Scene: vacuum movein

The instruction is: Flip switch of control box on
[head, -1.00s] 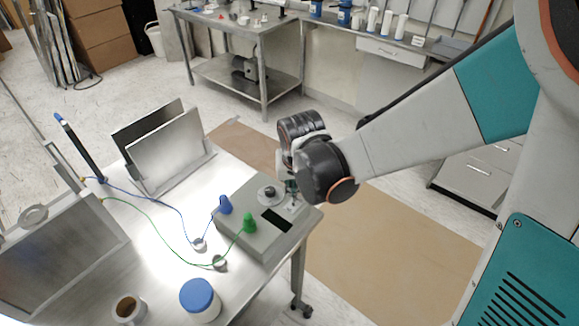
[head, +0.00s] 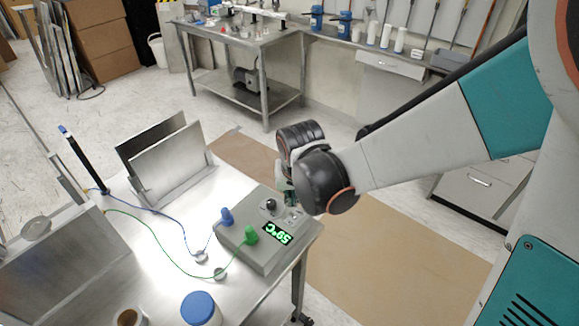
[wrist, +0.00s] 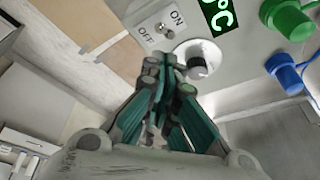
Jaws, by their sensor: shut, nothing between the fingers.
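The grey control box (head: 240,257) sits on the metal table, its display (head: 278,233) lit green with a °C reading. In the wrist view the switch (wrist: 160,28) is a small metal toggle between the ON and OFF labels; its exact tilt is hard to tell. The black knob (wrist: 197,67) is on a pale round dial beside it. My gripper (wrist: 165,63) is shut and empty, its tips over the box between switch and knob. Whether they touch the panel is unclear. In the head view my gripper (head: 287,196) hangs at the box's far edge.
A blue plug (head: 227,217) and a green plug (head: 250,235) with cables stand on the box. A blue-lidded jar (head: 199,308) is at the front of the table, and upright metal plates (head: 168,158) are behind. A workbench (head: 228,40) stands at the back.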

